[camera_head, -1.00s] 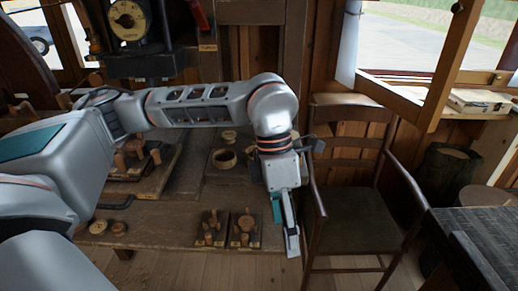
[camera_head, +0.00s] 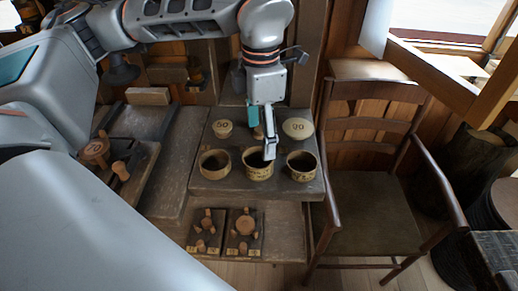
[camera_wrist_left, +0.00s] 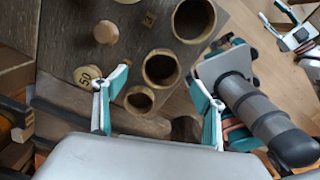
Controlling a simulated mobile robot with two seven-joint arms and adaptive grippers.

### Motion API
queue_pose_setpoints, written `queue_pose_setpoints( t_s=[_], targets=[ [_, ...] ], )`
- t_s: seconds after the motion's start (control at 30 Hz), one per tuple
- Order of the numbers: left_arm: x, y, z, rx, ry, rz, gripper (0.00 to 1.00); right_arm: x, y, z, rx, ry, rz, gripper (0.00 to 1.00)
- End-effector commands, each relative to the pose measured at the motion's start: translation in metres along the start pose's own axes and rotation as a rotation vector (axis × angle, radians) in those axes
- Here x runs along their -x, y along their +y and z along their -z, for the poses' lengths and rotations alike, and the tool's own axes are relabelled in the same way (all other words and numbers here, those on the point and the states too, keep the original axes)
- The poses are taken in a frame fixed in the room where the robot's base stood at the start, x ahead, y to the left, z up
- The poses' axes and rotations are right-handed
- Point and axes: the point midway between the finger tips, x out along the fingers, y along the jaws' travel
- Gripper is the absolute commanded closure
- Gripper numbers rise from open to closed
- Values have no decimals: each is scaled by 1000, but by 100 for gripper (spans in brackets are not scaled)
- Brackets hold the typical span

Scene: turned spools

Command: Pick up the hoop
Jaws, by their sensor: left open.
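Three round, open, hoop-like wooden pieces stand in a row on the bench: a left one (camera_head: 215,174), a middle one (camera_head: 257,174) and a right one (camera_head: 302,176). I cannot tell which of them is the hoop. My left gripper (camera_head: 264,153) points down over the middle one and covers part of its rim. In the left wrist view, my open left gripper (camera_wrist_left: 160,80) has the middle piece (camera_wrist_left: 160,84) between its fingertips, and nothing is visibly held. Contact cannot be told. A possible right gripper shows small at the upper right of that view (camera_wrist_left: 290,32).
Two flat round discs (camera_head: 222,128) (camera_head: 298,128) lie behind the row. Low boards with pegs (camera_head: 207,232) (camera_head: 244,232) lie at the front. A wooden chair (camera_head: 376,214) stands close on the right. A board with turned pieces (camera_head: 125,170) lies left.

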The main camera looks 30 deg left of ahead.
Motion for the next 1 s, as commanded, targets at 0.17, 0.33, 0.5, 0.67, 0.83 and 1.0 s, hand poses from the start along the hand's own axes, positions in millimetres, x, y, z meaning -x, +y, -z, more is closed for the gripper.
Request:
queue_pose_setpoints(
  t_s=[0.17,0.33,0.5,0.67,0.83,1.0],
  targets=[
    [-13,0,1,2,4,1,30,0,0,-2,2,-3,1,60],
    [-30,-1,2,0,3,1,30,1,0,-5,4,-7,2,60],
    [-52,-3,7,0,4,2,30,2,0,-3,4,-6,1,60],
    [-72,-3,8,0,3,2,30,2,1,-2,4,-5,1,60],
    [-78,-3,7,0,0,0,30,2,1,-1,4,-3,0,60],
    [-78,-3,7,0,0,0,35,2,1,1,3,0,0,60]
  ],
)
